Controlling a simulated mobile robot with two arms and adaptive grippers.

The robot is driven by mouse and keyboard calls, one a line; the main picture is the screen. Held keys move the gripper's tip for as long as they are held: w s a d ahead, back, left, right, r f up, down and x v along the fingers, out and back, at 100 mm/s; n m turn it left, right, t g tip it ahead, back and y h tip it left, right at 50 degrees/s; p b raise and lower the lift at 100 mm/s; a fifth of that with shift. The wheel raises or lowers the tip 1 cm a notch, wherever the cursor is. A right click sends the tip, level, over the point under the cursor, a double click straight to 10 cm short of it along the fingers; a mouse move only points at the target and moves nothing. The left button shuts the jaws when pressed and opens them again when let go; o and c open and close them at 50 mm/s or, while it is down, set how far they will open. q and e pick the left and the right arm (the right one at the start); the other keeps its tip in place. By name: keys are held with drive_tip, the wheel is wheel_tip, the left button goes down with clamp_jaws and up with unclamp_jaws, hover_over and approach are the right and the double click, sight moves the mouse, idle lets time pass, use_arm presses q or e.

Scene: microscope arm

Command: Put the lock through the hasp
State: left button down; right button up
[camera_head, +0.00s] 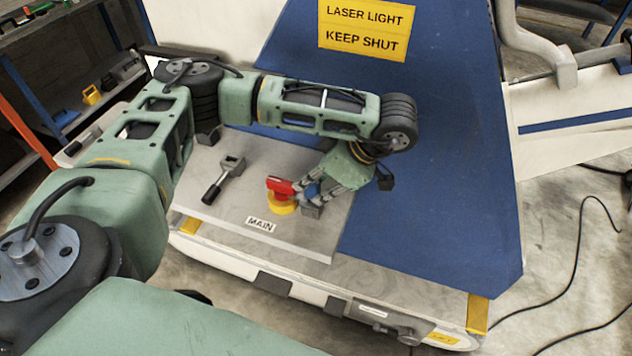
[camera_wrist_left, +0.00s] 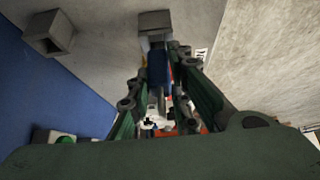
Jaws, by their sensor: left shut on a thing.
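My left gripper (camera_head: 312,188) reaches down over the grey panel from the right. Its fingers are shut on a small blue piece (camera_head: 313,189), which looks like the lock. In the left wrist view the blue piece (camera_wrist_left: 158,68) sits between the fingers, with a grey block (camera_wrist_left: 154,24) at its far end. A red handle (camera_head: 280,185) on a round yellow base (camera_head: 283,204) is just left of the fingertips. The fingers hide part of this area. I cannot make out the hasp's opening or whether a shackle passes through it. My right gripper is not in view.
A black-handled lever with a grey block (camera_head: 225,178) is left of the red handle. A "MAIN" label (camera_head: 261,225) lies in front. The blue sloping housing (camera_head: 440,170) rises behind and to the right. Bare panel (camera_head: 310,236) shows in front.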

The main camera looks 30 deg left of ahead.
use_arm(q)
drive_tip(key=shift+f+b, duration=0.65)
drive_tip(key=shift+f, duration=0.15)
drive_tip(key=c, duration=1.5)
unclamp_jaws()
drive_tip(key=shift+r, duration=0.1)
drive_tip(key=shift+c, duration=0.2)
drive_tip(key=shift+w+d+r, duration=0.1)
drive_tip(key=shift+d+r, duration=0.1)
drive_tip(key=shift+r, duration=0.1)
drive_tip(key=v, duration=1.1)
drive_tip(key=shift+d, duration=0.1)
